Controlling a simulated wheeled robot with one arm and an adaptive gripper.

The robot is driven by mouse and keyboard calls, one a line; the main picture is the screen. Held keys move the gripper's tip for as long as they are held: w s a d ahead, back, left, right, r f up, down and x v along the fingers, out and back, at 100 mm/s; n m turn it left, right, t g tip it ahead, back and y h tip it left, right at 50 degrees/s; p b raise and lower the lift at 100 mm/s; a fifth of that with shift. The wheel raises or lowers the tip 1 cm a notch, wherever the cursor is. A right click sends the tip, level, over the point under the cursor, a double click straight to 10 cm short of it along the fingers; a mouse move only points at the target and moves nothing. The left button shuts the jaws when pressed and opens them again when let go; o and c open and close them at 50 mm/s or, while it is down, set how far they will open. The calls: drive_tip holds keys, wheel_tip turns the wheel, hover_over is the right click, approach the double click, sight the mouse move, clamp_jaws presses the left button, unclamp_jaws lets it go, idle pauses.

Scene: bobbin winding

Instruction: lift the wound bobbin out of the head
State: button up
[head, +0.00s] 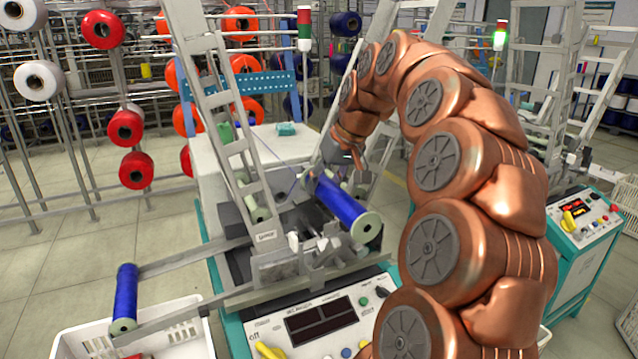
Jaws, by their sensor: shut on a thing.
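The wound bobbin (343,202), a long blue spool with a pale green near end, lies slanted over the winding head (285,268) of the machine. Its near end points down and right, towards the front. My gripper (318,171) reaches down from behind, at the bobbin's far upper end, and is shut on it there. The fingertips are small and partly hidden, so the exact contact is unclear. I cannot tell whether the bobbin touches the head's holders.
A second blue bobbin (126,296) is between the two low arms at left, above a white crate (190,338). The control panel (318,318) is in front. A tall ladder-like frame (222,110) rises left of the bobbin. Racks of red and white spools stand behind.

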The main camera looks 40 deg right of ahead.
sight(346, 196)
drive_tip(key=shift+s+a+b, duration=0.35)
drive_tip(key=shift+s+b, duration=0.1)
drive_tip(key=shift+s, duration=0.85)
drive_tip(key=shift+s+a+b, duration=0.3)
drive_tip(key=shift+s+b, duration=0.2)
drive_tip(key=shift+s, duration=0.85)
drive_tip(key=shift+s+a+b, duration=0.35)
drive_tip(key=shift+s+b, duration=0.1)
drive_tip(key=shift+s, duration=0.85)
